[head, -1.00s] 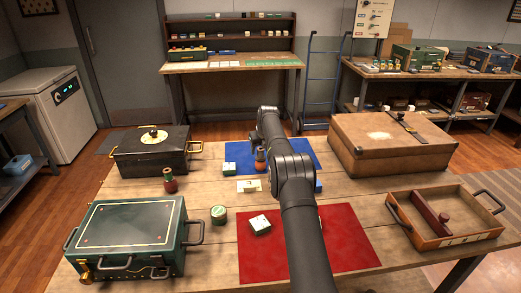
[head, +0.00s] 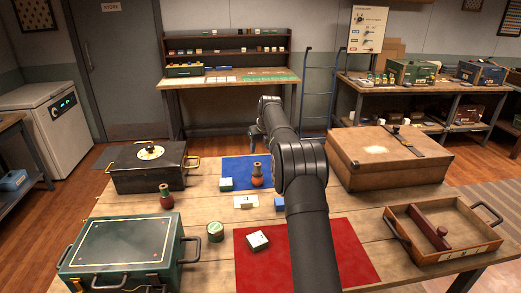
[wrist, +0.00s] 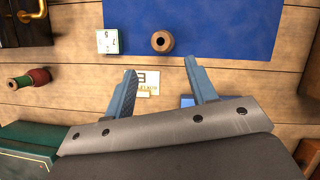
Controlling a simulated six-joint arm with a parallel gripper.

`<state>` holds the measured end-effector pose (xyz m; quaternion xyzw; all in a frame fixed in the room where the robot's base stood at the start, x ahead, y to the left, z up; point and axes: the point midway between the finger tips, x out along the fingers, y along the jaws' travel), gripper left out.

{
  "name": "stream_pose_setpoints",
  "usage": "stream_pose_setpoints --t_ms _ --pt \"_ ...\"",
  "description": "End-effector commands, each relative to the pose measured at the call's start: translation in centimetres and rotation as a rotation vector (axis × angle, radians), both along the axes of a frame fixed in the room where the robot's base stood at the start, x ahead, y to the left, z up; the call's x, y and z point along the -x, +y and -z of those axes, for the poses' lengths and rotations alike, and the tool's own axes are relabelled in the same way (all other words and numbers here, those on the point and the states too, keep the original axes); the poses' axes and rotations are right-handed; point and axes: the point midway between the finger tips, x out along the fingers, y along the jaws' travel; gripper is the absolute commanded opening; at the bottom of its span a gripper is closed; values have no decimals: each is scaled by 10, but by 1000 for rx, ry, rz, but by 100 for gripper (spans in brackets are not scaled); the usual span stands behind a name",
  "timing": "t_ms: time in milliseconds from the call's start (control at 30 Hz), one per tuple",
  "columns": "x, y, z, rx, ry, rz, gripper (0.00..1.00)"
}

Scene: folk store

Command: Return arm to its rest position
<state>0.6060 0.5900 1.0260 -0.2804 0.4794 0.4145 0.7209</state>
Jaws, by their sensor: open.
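My arm reaches up over the middle of the table (head: 115,207) in the head view, with its wrist end raised above the far edge. My gripper (wrist: 159,68) shows in the wrist view with its two fingers spread and nothing between them. Its fingers are hidden or too small to make out in the head view. Below it in the wrist view are a blue mat (wrist: 240,25), a white-and-green box (wrist: 107,41), a round-topped bottle (wrist: 162,42) and a small card (wrist: 145,77).
A brown suitcase (head: 385,165) and open wooden tray (head: 455,250) are at right. A red mat (head: 345,255) holds a pale box (head: 258,241).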

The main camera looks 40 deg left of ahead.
Motion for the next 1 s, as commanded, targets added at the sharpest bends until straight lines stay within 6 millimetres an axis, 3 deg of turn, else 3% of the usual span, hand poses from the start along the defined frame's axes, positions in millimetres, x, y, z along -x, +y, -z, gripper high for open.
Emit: stream_pose_setpoints --t_ms 367,1000 --pt "-2 3 8 1 0 0 52" --pt "-21 35 100 1 0 -1 52"
